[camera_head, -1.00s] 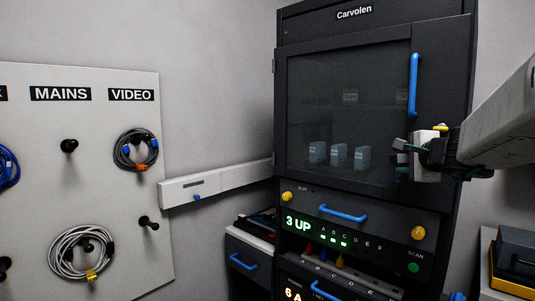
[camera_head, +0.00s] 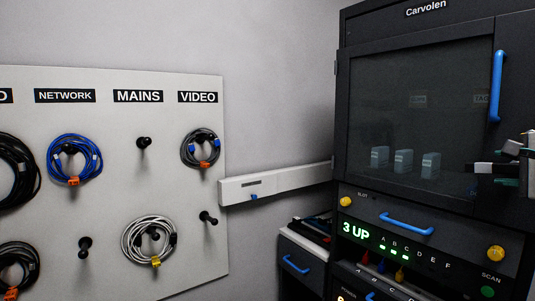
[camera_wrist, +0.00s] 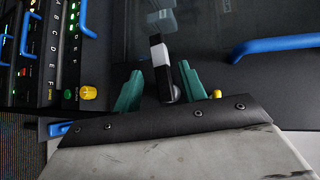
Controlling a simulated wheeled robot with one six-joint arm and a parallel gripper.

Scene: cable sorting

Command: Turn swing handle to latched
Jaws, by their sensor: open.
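A small black and white lever (camera_wrist: 157,52), which looks like the swing handle, lies across the dark cabinet's glass door near its right side. In the head view the lever (camera_head: 484,168) points left, roughly level. My gripper (camera_wrist: 161,74) is open, with one green finger on each side of the lever; gaps show between the fingers and it. In the head view my gripper (camera_head: 509,167) is at the right edge, partly cut off. The glass door (camera_head: 430,110) looks closed. The lever's pivot end is partly hidden by my gripper.
A blue door pull (camera_head: 497,87) stands upright above my gripper. Yellow knobs (camera_head: 495,254) and a blue drawer handle (camera_head: 406,223) are on panels below. A pegboard (camera_head: 110,180) with coiled cables hangs at left.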

